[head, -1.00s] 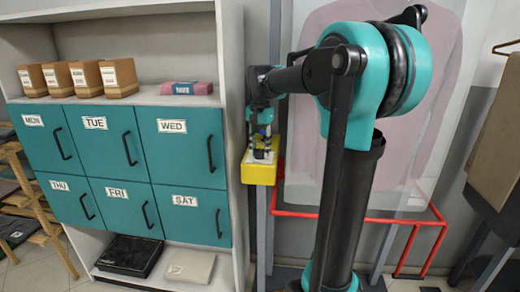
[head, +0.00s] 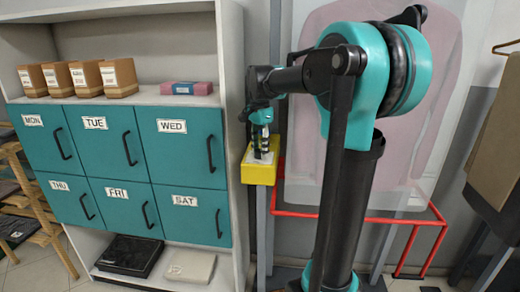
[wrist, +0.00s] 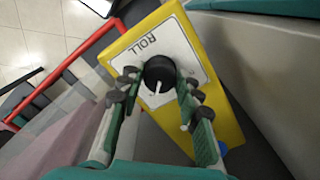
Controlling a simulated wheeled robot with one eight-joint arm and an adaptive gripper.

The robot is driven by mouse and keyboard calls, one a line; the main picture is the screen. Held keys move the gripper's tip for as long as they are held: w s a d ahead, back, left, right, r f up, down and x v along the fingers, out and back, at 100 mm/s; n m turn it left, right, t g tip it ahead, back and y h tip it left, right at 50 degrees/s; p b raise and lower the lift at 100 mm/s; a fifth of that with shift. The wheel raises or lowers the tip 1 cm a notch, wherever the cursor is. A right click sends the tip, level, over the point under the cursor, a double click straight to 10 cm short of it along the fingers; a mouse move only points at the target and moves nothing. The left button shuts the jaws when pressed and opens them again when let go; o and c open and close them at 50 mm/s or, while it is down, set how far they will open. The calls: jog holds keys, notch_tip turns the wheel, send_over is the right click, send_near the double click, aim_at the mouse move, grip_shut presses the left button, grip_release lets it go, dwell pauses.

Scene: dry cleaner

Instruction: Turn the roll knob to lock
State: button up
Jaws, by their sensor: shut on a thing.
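The black roll knob (wrist: 158,72) sits on a white plate marked ROLL (wrist: 148,48), on the front of a yellow box (wrist: 222,108). A pale pointer line on the knob slants across its face; the small marks around it are unreadable. In the wrist view my gripper (wrist: 157,80) has one finger on each side of the knob and is shut on it. In the head view the yellow box (head: 258,175) is mounted on a grey post beside the shelf, and my gripper (head: 262,150) reaches down to it. The knob is hidden there.
A shelf unit with teal day-labelled lockers (head: 130,145) stands close left of the box. A red rail (head: 350,216) and a bagged pink garment (head: 400,150) are close on the right. A brown garment (head: 500,130) hangs farther right.

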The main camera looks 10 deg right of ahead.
jog(key=o, duration=1.2)
jog(key=shift+c, duration=0.2)
notch_tip(320, 180, up, 12)
